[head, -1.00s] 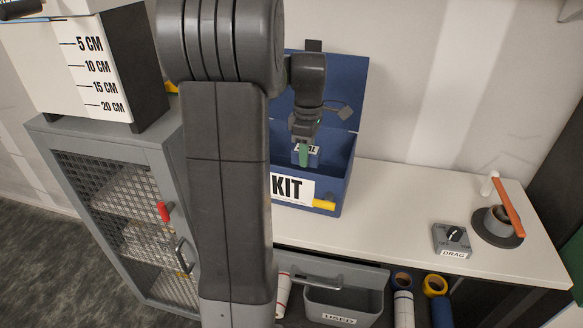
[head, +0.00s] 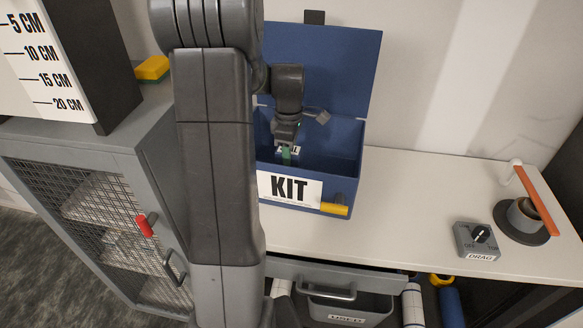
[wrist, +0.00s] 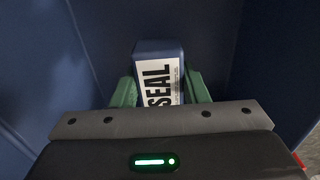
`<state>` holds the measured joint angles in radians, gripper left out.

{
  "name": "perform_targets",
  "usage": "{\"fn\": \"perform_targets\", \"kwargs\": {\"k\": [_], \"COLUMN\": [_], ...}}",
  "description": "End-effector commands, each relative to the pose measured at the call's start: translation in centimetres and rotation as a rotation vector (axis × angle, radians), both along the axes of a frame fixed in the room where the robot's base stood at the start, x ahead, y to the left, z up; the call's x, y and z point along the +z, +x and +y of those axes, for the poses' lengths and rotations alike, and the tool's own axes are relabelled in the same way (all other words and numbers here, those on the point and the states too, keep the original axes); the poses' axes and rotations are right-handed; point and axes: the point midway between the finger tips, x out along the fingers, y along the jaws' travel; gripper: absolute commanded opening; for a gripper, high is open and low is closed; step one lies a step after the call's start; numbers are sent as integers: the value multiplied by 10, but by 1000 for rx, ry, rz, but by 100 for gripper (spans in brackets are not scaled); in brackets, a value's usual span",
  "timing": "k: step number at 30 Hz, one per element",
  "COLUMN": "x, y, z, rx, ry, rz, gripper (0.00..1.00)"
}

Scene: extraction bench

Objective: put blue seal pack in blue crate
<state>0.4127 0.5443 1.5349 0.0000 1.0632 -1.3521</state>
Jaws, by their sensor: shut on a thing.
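The blue seal pack (wrist: 158,52), with a white label reading SEAL, is between the two green fingers of my gripper (wrist: 160,88) in the wrist view. My gripper is shut on it. In the head view my gripper (head: 287,152) reaches down into an open blue box (head: 345,150) labelled KIT, the only blue crate-like container I see. Part of the pack's label shows beside the fingers there. Blue walls surround the pack in the wrist view. I cannot tell whether the pack touches the box floor. My own arm hides the box's left side.
The box's raised lid (head: 335,70) stands behind my gripper. A yellow latch (head: 334,210) is on its front. A mesh cabinet (head: 95,215) stands left, with a yellow sponge (head: 152,68) on top. The DRAG dial (head: 478,240) and a cup (head: 524,217) are right. The white bench between is clear.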

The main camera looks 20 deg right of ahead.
Motion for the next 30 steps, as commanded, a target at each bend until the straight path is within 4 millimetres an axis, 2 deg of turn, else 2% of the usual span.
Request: {"fn": "perform_targets", "kwargs": {"k": [12,25,26,28,30], "x": [-50,-58,-57,-57,-57], "y": [0,0,0,0,0], "z": [0,0,0,0,0], "rx": [0,0,0,0,0], "ry": [1,-1,-1,-1,-1], "rz": [2,-2,-2,-2,-1], "gripper": [13,13,46,60,62]}}
